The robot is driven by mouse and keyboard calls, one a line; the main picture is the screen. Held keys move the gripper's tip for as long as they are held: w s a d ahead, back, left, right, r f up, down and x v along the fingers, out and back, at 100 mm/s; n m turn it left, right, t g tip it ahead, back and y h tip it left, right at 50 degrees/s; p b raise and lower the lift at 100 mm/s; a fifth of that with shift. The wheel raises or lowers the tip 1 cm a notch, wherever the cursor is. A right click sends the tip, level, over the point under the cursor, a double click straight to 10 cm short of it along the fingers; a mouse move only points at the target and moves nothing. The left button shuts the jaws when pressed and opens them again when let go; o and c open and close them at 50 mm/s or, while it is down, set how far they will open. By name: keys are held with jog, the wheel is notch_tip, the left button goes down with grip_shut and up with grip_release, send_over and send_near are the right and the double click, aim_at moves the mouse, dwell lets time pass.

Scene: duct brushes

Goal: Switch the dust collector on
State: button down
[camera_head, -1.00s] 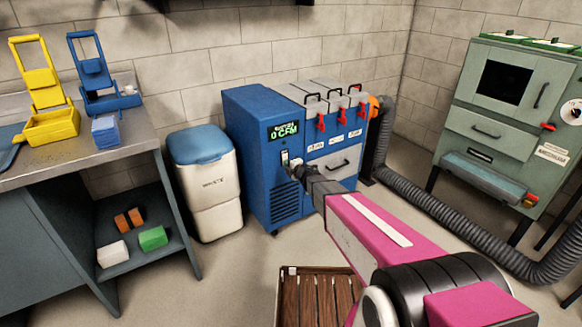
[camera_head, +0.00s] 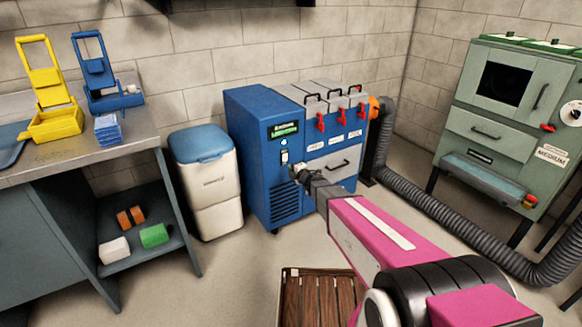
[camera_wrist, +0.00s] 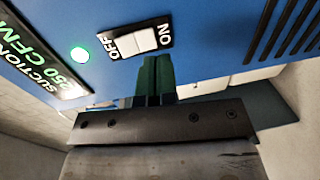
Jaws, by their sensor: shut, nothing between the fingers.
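The dust collector (camera_head: 247,128) is a blue cabinet against the back wall. Its rocker switch (camera_head: 285,157) sits on the front panel under the display (camera_head: 284,130). In the wrist view the white rocker (camera_wrist: 145,47) lies between the labels OFF and ON. A green lamp (camera_wrist: 79,55) is lit beside it, and the display (camera_wrist: 45,65) reads SUCTION 250 CFM. My gripper (camera_head: 297,171) is shut and empty, just right of and below the switch. Its fingertips (camera_wrist: 158,58) are close to the rocker; I cannot tell whether they touch it.
A white bin with a blue lid (camera_head: 207,180) stands left of the collector. A grey hose (camera_head: 450,215) runs to the green cabinet (camera_head: 520,110). A wooden slatted platform (camera_head: 300,300) lies on the floor.

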jog(key=s+d+f, duration=0.1)
jog(key=s+d, duration=0.4)
jog(key=s, duration=0.3)
jog(key=shift+d, duration=0.25)
jog(key=shift+f, duration=0.1)
jog(key=s+d+r+m+g+h, duration=0.1)
jog(key=s+d+m+g+h, duration=0.15)
jog(key=d+m+h, duration=0.4)
jog(key=s+d+m+g+h, duration=0.1)
jog(key=s+d+m+h, duration=0.25)
jog(key=d+m, duration=0.55)
jog(key=s+d+r+m+g, duration=0.2)
jog(key=s+m+g, duration=0.7)
jog(key=s, duration=0.9)
jog(key=shift+s+g+y, duration=0.15)
jog(key=shift+g+y, duration=0.25)
jog(key=shift+g, duration=0.25)
